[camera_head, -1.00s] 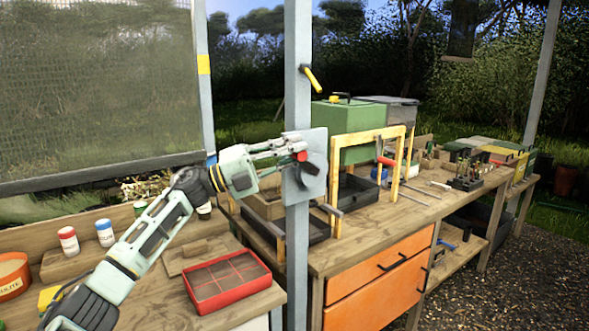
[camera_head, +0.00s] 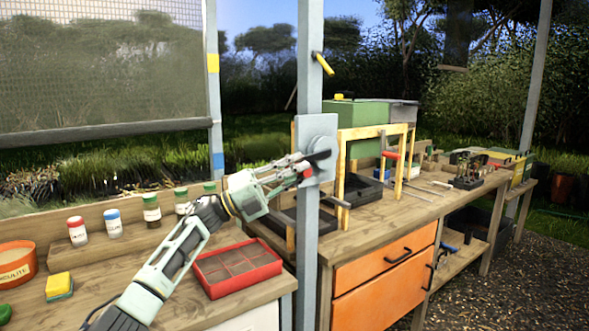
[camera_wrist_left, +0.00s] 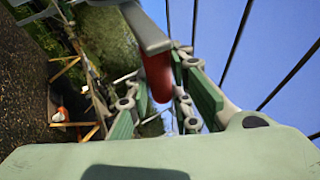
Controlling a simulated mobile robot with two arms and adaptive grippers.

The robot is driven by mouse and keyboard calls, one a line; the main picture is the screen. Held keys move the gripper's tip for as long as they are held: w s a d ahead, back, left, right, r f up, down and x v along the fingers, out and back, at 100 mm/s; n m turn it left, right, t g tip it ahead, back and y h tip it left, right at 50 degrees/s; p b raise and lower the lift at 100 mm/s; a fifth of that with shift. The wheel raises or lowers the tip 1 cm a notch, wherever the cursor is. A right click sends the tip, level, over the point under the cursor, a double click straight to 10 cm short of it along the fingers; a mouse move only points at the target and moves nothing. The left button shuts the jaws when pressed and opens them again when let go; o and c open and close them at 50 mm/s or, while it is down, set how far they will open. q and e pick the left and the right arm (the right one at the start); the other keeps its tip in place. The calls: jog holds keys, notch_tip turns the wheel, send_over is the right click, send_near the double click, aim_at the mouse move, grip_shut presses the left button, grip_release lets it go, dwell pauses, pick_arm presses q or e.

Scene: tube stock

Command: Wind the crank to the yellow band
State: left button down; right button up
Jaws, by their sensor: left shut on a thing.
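The crank sits on a grey plate (camera_head: 316,128) on the near post, with a dark arm (camera_head: 319,156) and a red handle (camera_head: 307,172). My left gripper (camera_head: 303,171) is shut on the red handle, which also shows between the finger pads in the left wrist view (camera_wrist_left: 157,78). The mesh screen (camera_head: 90,70) hangs at the left, with a dark bar (camera_head: 110,131) along its bottom. The yellow band (camera_head: 213,63) is on the far post, above the bar. A blue band (camera_head: 218,160) is lower on that post, below the bar. My right gripper is not in view.
A red divided tray (camera_head: 237,285) lies on the left bench below my arm, with several small jars (camera_head: 152,208) behind it. A yellow handle (camera_head: 322,64) sticks out of the near post above the crank. A wooden frame (camera_head: 345,180) stands right of the post.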

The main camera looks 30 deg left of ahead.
pick_arm(q)
jog(key=shift+w+d+f, duration=0.1)
jog(key=shift+f, duration=0.45)
jog(key=shift+w+d+f, duration=0.1)
jog(key=shift+f, duration=0.45)
jog(key=c, duration=2)
grip_release()
jog(key=o, duration=0.4)
jog(key=shift+w+d+f, duration=0.1)
jog(key=shift+w, duration=0.3)
jog(key=shift+o, duration=0.2)
jog(key=v, duration=1.2)
jog(key=shift+r, duration=0.25)
